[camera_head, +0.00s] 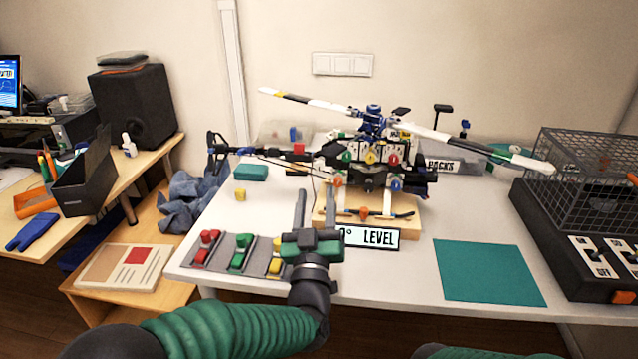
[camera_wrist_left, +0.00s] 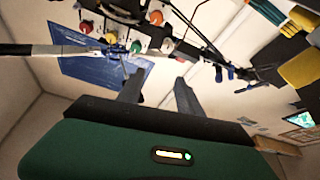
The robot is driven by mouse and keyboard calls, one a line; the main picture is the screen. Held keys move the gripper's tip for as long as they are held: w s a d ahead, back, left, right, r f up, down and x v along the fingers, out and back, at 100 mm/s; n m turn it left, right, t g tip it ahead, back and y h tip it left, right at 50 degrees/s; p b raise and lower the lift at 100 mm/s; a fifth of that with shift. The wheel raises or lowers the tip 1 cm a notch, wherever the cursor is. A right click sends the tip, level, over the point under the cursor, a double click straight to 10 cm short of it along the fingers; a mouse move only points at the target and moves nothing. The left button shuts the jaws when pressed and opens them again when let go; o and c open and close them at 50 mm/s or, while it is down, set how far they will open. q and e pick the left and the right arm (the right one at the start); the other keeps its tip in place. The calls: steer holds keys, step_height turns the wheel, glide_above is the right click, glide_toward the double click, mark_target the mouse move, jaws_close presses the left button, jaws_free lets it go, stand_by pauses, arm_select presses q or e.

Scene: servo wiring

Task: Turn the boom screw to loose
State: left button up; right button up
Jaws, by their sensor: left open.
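A model helicopter (camera_head: 370,150) stands on a wooden base (camera_head: 425,228), its tail boom (camera_head: 262,151) reaching left. Green (camera_head: 345,156), yellow (camera_head: 370,156), red (camera_head: 392,158), orange (camera_head: 337,180) and blue (camera_head: 396,185) knobs sit on its near side. I cannot tell which part is the boom screw. My left gripper (camera_head: 316,194) is open and empty, in front of the helicopter's left part. In the left wrist view its fingers (camera_wrist_left: 158,82) stand apart below the helicopter's knobs, such as the orange one (camera_wrist_left: 155,17). My right gripper is not in view.
A grey tray (camera_head: 218,262) with red, green and yellow pieces lies at the front left. A "0° LEVEL" sign (camera_head: 371,238) stands before the base. A teal mat (camera_head: 488,272) lies to the right. A mesh cage (camera_head: 590,165) and switch box stand at the far right.

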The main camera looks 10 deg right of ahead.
mark_target(320, 168)
arm_select(q)
steer(key=w, duration=0.3)
steer(key=w+d+b, duration=0.1)
steer(key=w, duration=0.2)
steer(key=w+d, duration=0.1)
steer(key=w, duration=0.2)
steer(key=shift+w+f+b, duration=0.15)
steer(key=shift+f+b, duration=0.05)
steer(key=shift+b, duration=0.15)
steer(key=shift+w+r, duration=0.3)
jaws_close()
